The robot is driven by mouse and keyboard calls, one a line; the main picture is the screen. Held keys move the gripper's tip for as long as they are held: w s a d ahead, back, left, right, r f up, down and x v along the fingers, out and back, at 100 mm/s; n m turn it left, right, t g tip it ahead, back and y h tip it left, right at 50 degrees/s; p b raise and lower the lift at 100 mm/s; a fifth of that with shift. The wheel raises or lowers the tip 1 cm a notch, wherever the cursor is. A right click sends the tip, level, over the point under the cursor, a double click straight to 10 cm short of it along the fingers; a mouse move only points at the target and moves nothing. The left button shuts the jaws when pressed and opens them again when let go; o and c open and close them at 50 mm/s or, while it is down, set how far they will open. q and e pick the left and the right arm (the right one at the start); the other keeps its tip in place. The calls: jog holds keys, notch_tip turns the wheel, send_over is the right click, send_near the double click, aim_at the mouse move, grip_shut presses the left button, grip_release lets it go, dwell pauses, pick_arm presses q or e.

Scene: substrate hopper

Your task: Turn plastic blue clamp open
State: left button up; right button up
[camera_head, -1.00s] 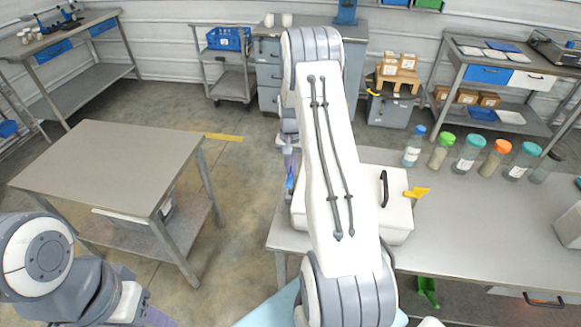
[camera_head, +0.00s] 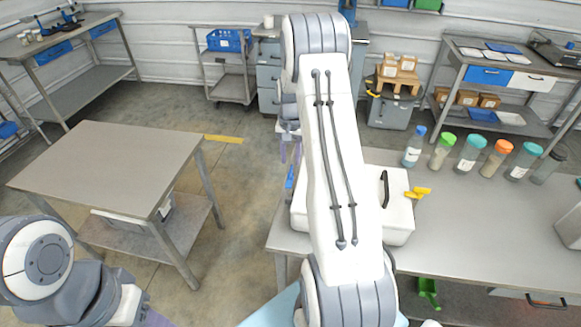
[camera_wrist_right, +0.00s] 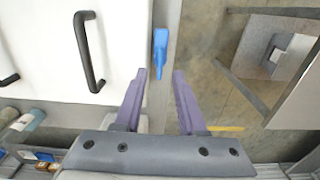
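The blue clamp (camera_head: 289,177) sits on the left side of the white hopper box (camera_head: 397,222), partly behind my right arm. In the right wrist view the blue clamp (camera_wrist_right: 160,50) stands along the white box's edge, lengthwise up the picture. My right gripper (camera_wrist_right: 160,74) is open, its two purple fingers apart with nothing between them.
A yellow clamp (camera_head: 417,192) is on the box's right side, near a black handle (camera_head: 384,189). Several capped jars, one blue-capped (camera_head: 413,146), line the bench's back edge. A bare table (camera_head: 110,165) stands left, with open floor between.

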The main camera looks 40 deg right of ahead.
aim_at(291, 169)
notch_tip(291, 169, up, 6)
jog(key=b, duration=0.1)
jog(key=shift+r, duration=0.15)
dwell(0.5)
jog(key=s+a+r+n, duration=0.2)
jog(key=a+n, duration=0.1)
jog(key=a, duration=0.6)
jog(key=s+a+r+n, duration=0.2)
jog(key=a, duration=0.6)
jog(key=s+a+r+n, duration=0.2)
jog(key=a+r+n, duration=0.1)
jog(key=a, duration=0.6)
jog(key=s+a+n, duration=0.4)
jog(key=s+a, duration=0.2)
jog(key=s, duration=0.5)
jog(key=s+a+n+y, duration=0.1)
jog(key=s+a+n, duration=0.4)
jog(key=s, duration=0.6)
jog(key=shift+a, duration=0.45)
jog(key=shift+f, duration=0.1)
